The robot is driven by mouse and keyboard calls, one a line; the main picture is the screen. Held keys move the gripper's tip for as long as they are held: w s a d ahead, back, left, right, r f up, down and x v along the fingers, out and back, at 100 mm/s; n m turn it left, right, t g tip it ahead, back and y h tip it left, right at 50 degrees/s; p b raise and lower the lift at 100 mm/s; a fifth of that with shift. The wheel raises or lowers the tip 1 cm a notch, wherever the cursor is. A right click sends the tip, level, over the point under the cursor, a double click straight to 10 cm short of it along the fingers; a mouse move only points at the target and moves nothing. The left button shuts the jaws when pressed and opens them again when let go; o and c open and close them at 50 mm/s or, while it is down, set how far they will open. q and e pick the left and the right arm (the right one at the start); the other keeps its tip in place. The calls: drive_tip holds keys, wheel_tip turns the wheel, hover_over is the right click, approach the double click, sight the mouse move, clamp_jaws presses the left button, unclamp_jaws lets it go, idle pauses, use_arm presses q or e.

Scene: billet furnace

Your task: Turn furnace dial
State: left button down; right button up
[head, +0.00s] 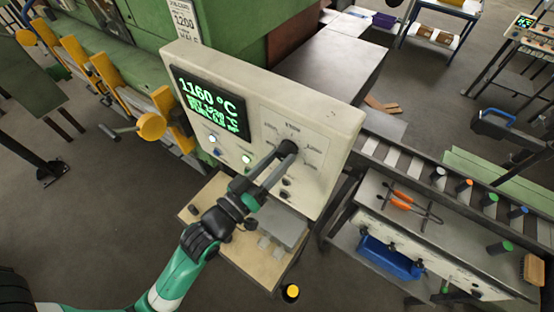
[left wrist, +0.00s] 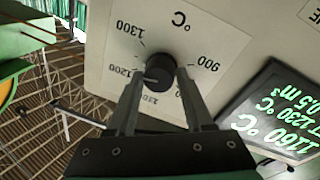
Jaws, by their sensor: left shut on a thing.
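The furnace dial is a black round knob (left wrist: 160,70) on a white scale plate marked in °C, with 900, 1200 and 1300 legible in the left wrist view. In the head view the dial (head: 288,147) sits on the right half of the cream control panel (head: 335,120). My left gripper (head: 280,160) reaches up to it from below, its two fingers shut on the knob's sides; the fingers (left wrist: 158,85) also flank it in the left wrist view. The green display (head: 210,103) left of the dial reads 1160 °C. My right gripper does not show.
Lit buttons (head: 247,159) sit on the panel below the display. A wooden shelf (head: 215,235) juts out under the panel, close to my left forearm. At the right stand a roller conveyor (head: 400,160) and a bench (head: 370,195) with orange-handled tongs (head: 402,201) and a blue bin (head: 390,258).

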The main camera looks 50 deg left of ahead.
use_arm(q)
drive_tip(key=shift+n+y+b, duration=0.4)
drive_tip(key=shift+n+b, duration=0.4)
drive_tip(key=shift+n, duration=1)
drive_tip(key=shift+d, duration=0.1)
drive_tip(key=shift+c, duration=1.4)
unclamp_jaws()
drive_tip(key=v, duration=1.1)
drive_tip(key=shift+s+p, duration=0.3)
